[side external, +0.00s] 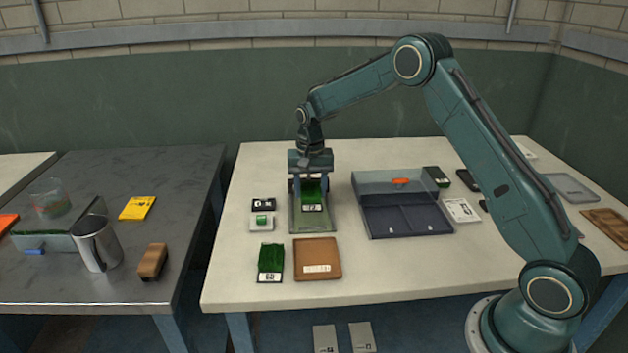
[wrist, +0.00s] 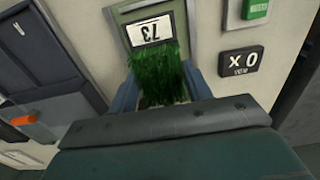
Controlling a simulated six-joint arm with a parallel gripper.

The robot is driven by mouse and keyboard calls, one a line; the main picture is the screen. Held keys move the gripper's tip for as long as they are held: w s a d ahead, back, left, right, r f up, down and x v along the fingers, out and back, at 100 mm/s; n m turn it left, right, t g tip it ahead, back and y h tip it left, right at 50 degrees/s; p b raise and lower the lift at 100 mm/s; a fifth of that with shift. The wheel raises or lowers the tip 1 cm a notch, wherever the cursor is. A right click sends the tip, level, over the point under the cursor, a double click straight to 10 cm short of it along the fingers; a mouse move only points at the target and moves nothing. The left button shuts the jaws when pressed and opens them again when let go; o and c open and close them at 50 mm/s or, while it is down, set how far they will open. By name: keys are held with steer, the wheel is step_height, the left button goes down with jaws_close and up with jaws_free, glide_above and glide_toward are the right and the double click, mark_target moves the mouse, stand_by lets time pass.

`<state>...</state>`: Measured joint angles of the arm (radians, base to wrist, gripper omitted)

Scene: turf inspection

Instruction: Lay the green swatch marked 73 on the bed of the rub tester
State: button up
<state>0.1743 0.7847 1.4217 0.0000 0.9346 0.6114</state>
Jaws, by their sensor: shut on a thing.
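The green swatch marked 73 (side external: 312,194) has dark green grass pile and a white label; in the wrist view (wrist: 152,62) its number reads upside down. My gripper (side external: 311,186) points down with its fingers shut on the swatch's sides. The swatch is over the grey-green bed of the rub tester (side external: 327,222); part of the bed's frame shows around the label in the wrist view (wrist: 126,14). I cannot tell whether the swatch touches the bed. The bed behind the swatch and fingers is hidden.
Left of the bed are a black counter (side external: 263,204) and a white box with a green button (side external: 262,222). In front are another green swatch (side external: 270,258) and a brown tray (side external: 317,250). A dark compartment box (side external: 407,220) stands right. The table's front left corner is bare.

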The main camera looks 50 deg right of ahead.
mark_target(311, 201)
steer(key=shift+f, duration=0.1)
steer(key=shift+f, duration=2.05)
steer(key=o, duration=0.7)
steer(key=shift+f, duration=0.1)
steer(key=shift+c, duration=0.2)
step_height(311, 201, up, 11)
steer(key=shift+r, duration=0.65)
